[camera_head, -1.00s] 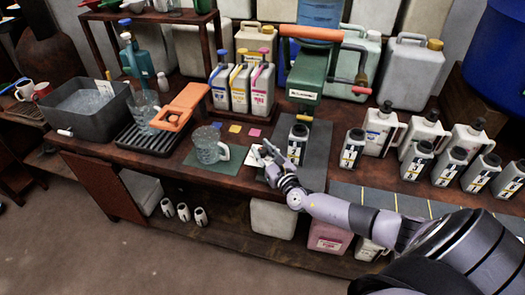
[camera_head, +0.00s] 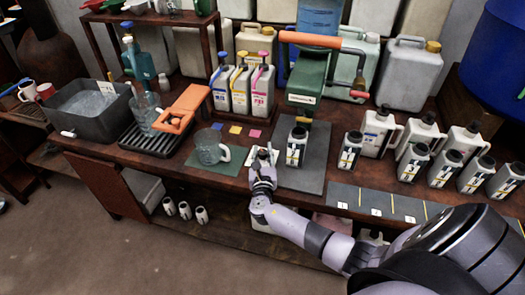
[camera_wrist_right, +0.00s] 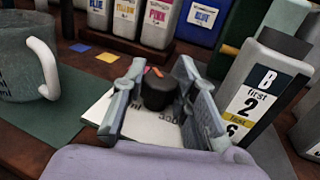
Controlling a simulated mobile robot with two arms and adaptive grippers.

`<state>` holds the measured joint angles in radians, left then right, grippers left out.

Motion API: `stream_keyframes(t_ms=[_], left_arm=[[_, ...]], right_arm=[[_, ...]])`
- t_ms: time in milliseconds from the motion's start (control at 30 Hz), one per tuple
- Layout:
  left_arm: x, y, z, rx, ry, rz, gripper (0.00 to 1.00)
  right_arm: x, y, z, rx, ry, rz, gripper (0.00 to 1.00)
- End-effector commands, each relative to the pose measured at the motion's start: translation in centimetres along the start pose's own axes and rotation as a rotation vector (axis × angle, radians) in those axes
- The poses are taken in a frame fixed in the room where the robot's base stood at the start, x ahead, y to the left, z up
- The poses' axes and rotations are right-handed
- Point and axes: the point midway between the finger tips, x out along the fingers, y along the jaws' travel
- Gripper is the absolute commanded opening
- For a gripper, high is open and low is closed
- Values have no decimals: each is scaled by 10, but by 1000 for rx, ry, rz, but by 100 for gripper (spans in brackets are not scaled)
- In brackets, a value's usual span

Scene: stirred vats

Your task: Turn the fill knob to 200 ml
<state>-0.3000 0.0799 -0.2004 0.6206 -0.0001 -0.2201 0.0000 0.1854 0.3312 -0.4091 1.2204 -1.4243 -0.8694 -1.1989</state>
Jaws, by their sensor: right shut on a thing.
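The fill knob (camera_wrist_right: 157,92) is a dark round knob with a small orange-red mark on top. It stands on a white plate (camera_wrist_right: 152,128) with black lettering, which I cannot fully read from this angle. My right gripper (camera_wrist_right: 160,95) has its grey fingers on either side of the knob and is shut on it. In the head view the right gripper (camera_head: 263,160) covers most of the knob, and the white plate (camera_head: 250,157) shows around its fingertips. My left gripper is not in view.
A glass mug (camera_head: 209,148) stands on a green mat just left of the gripper. A labelled bottle (camera_head: 296,146) stands close on the right, under the green dispenser (camera_head: 307,85). Grey, colour-labelled jugs (camera_head: 240,90) are behind. More bottles crowd the right.

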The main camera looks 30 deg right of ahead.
Motion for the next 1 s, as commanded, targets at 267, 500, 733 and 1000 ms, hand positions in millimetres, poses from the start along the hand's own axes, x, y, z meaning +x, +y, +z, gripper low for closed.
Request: stream_keyframes(t_ms=[267,500,733,1000], left_arm=[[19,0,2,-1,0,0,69],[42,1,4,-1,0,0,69],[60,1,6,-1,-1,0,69],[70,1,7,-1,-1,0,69]], right_arm=[[0,3,-4,5,1,-264,0],[0,2,-5,4,0,-469,0],[1,2,-4,3,-1,-612,0],[0,0,-1,2,-2,-702,0]])
